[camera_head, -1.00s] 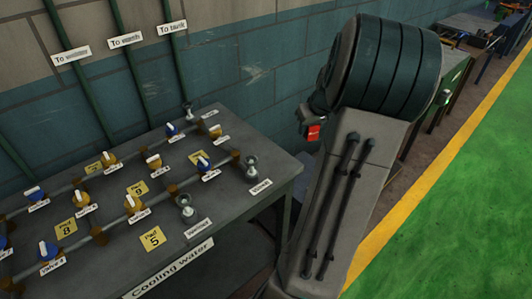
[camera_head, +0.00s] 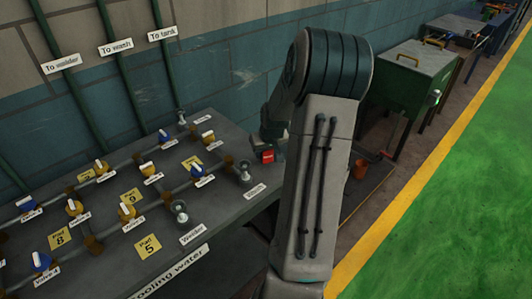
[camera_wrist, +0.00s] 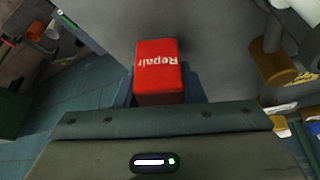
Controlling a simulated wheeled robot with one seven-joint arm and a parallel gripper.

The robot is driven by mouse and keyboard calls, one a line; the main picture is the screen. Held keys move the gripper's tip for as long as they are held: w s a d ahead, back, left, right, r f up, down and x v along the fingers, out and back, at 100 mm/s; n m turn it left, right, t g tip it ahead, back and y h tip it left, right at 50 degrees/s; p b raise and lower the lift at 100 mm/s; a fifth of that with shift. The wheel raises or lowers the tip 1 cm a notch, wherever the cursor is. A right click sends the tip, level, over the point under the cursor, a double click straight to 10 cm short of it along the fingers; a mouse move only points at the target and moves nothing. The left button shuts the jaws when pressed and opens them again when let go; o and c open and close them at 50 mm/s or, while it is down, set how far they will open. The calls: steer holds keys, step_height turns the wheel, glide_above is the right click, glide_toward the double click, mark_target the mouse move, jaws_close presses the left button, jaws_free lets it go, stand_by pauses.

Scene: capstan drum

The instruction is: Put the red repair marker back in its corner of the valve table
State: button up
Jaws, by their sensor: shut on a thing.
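The red repair marker (camera_head: 267,156), a block lettered "Repair", is held in my gripper (camera_head: 271,140). In the wrist view the marker (camera_wrist: 158,65) sits between the two fingers of my gripper (camera_wrist: 160,88), its lettered face toward the camera. The valve table (camera_head: 235,213) is a dark grey top with pipes, valves and labels. The wrist view shows the grey tabletop (camera_wrist: 222,35) beyond and right of the marker. I cannot tell the marker's height above it. My arm hides part of the table's right end.
Valve fittings (camera_head: 244,172) and a label (camera_head: 255,190) stand near the table's right end. The wall (camera_head: 240,70) runs close behind. A green cabinet (camera_head: 412,75) and an orange cup (camera_head: 360,169) are to the right. The back right tabletop looks bare.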

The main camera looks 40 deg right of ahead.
steer(key=shift+f, duration=0.6)
steer(key=shift+f, duration=0.1)
steer(key=o, duration=1)
